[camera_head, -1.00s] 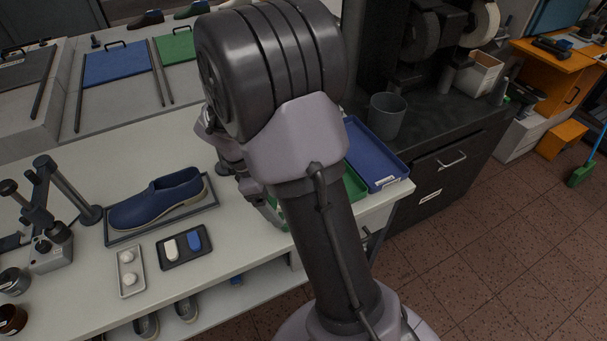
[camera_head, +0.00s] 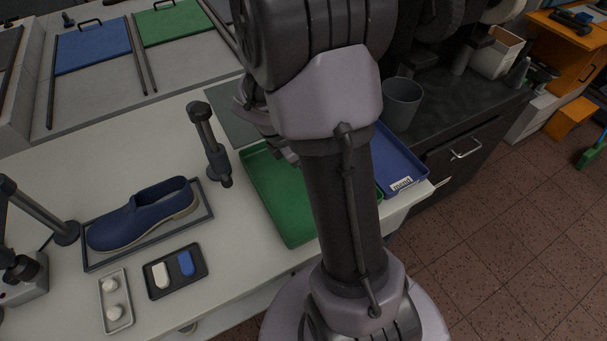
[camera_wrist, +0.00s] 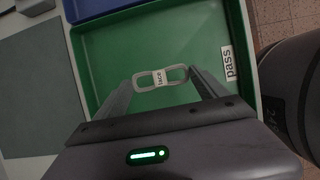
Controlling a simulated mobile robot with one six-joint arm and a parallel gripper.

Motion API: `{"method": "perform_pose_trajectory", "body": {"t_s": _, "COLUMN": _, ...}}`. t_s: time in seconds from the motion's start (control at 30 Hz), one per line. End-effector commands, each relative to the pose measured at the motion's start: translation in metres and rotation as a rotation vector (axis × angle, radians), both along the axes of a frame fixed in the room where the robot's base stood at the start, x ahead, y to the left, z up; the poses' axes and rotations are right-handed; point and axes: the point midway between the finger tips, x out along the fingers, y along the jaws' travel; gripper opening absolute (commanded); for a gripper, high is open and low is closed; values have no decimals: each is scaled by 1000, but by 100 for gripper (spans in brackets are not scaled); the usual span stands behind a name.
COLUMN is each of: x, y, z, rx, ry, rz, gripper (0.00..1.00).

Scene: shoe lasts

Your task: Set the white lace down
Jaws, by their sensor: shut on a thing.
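The white lace (camera_wrist: 160,77) is a pale looped bundle with a paper band reading "lace". In the wrist view it sits between the two fingertips of my gripper (camera_wrist: 161,79), which is shut on it. Behind it in that view lies the open floor of a green tray (camera_wrist: 215,45) with a "pass" label on its right wall; I cannot tell the lace's height above it. In the head view the green tray (camera_head: 275,195) is partly covered by my arm, and the lace and fingers are hidden.
A blue tray (camera_head: 397,165) lies right of the green one. A dark post (camera_head: 209,143) stands left of the green tray. Further left are a blue shoe (camera_head: 140,214) in a frame, a small dark tray (camera_head: 173,284) and a pale tray (camera_head: 118,324). A grey mat (camera_wrist: 30,95) lies beside the green tray.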

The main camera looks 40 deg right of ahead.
Motion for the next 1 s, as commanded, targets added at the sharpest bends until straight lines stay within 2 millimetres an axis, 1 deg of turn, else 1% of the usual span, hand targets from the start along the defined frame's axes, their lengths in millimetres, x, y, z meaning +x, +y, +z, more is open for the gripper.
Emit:
{"method": "perform_pose_trajectory", "body": {"t_s": 0.03, "x": 0, "y": 0, "z": -15, "rx": 0, "ry": 2, "rz": 1, "gripper": 39}}
{"method": "perform_pose_trajectory", "body": {"t_s": 0.07, "x": 0, "y": 0, "z": -20, "rx": 0, "ry": 2, "rz": 2, "gripper": 39}}
{"method": "perform_pose_trajectory", "body": {"t_s": 0.2, "x": 0, "y": 0, "z": -51, "rx": 1, "ry": 2, "rz": 0, "gripper": 39}}
{"method": "perform_pose_trajectory", "body": {"t_s": 0.27, "x": 0, "y": 0, "z": -55, "rx": 0, "ry": 1, "rz": 1, "gripper": 39}}
{"method": "perform_pose_trajectory", "body": {"t_s": 0.47, "x": 0, "y": 0, "z": -51, "rx": 0, "ry": 0, "rz": 0, "gripper": 39}}
{"method": "perform_pose_trajectory", "body": {"t_s": 0.57, "x": 0, "y": 0, "z": -54, "rx": 0, "ry": 0, "rz": 0, "gripper": 39}}
{"method": "perform_pose_trajectory", "body": {"t_s": 0.6, "x": 0, "y": 0, "z": -54, "rx": 0, "ry": 0, "rz": 0, "gripper": 86}}
{"method": "perform_pose_trajectory", "body": {"t_s": 0.67, "x": 0, "y": 0, "z": -53, "rx": 0, "ry": 0, "rz": 0, "gripper": 98}}
{"method": "perform_pose_trajectory", "body": {"t_s": 0.7, "x": 0, "y": 0, "z": -53, "rx": 0, "ry": 0, "rz": 0, "gripper": 100}}
{"method": "perform_pose_trajectory", "body": {"t_s": 0.9, "x": 0, "y": 0, "z": -52, "rx": 0, "ry": 0, "rz": 0, "gripper": 100}}
{"method": "perform_pose_trajectory", "body": {"t_s": 0.97, "x": 1, "y": 1, "z": -44, "rx": 0, "ry": -1, "rz": 0, "gripper": 100}}
{"method": "perform_pose_trajectory", "body": {"t_s": 1.0, "x": 2, "y": 4, "z": -36, "rx": 0, "ry": -1, "rz": 2, "gripper": 100}}
